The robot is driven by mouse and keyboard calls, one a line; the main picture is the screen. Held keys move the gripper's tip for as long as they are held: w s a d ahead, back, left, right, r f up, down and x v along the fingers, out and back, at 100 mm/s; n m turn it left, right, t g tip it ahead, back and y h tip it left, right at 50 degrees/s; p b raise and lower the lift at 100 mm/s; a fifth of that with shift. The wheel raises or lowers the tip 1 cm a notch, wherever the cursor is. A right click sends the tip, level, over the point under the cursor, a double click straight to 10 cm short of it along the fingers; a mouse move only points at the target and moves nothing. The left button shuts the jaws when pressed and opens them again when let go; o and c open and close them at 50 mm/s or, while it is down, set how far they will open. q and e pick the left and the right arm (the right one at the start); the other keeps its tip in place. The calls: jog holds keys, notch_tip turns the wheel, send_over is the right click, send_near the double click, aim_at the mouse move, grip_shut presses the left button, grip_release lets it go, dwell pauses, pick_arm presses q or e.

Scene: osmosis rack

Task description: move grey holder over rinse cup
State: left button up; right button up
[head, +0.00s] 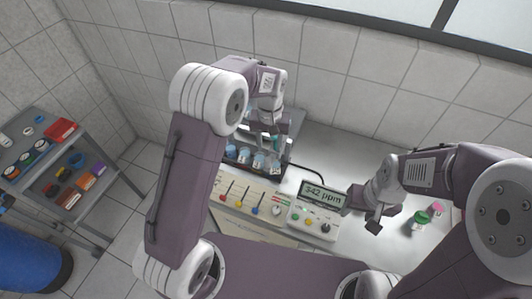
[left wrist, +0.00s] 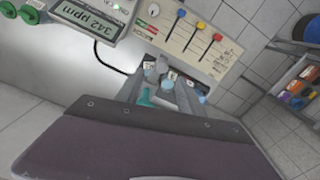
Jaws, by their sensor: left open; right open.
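My left gripper (head: 268,132) is open above a dark rack (head: 240,160) that holds several cups with light blue contents (head: 258,161). A small teal piece (head: 275,142) is at its fingers. In the left wrist view the teal piece (left wrist: 145,97) lies between the two grey fingers, and the cups (left wrist: 166,82) are beyond them. I cannot tell whether it touches a finger. The grey holder cannot be told apart from the grey gripper parts, and I cannot tell which cup is the rinse cup. My right gripper (head: 374,219) is open and empty above the table, beside the meter.
A panel with coloured levers (head: 240,197) and a meter reading 342 ppm (head: 318,195) stand before the rack. Green and pink items (head: 421,218) lie at right. A grey cart (head: 60,155) with coloured items stands at left, near a blue barrel (head: 30,262). The table's back right is clear.

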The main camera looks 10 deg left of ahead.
aim_at(267, 159)
pick_arm(q)
jog(key=shift+s+d+f, duration=0.2)
jog(key=shift+f, duration=0.1)
jog(key=f+p, duration=0.1)
jog(key=f, duration=0.1)
jog(key=a+f+p, duration=0.1)
jog(key=f, duration=0.2)
jog(key=w+f+p, duration=0.1)
jog(key=f, duration=0.2)
jog(key=shift+a, duration=0.2)
jog(key=shift+s+d+f, duration=0.25)
jog(key=shift+d+f, duration=0.05)
jog(key=shift+d, duration=0.05)
jog(key=shift+a, duration=0.1)
jog(key=shift+a, duration=0.1)
jog(key=c, duration=0.5)
jog(key=shift+w, duration=0.1)
grip_shut()
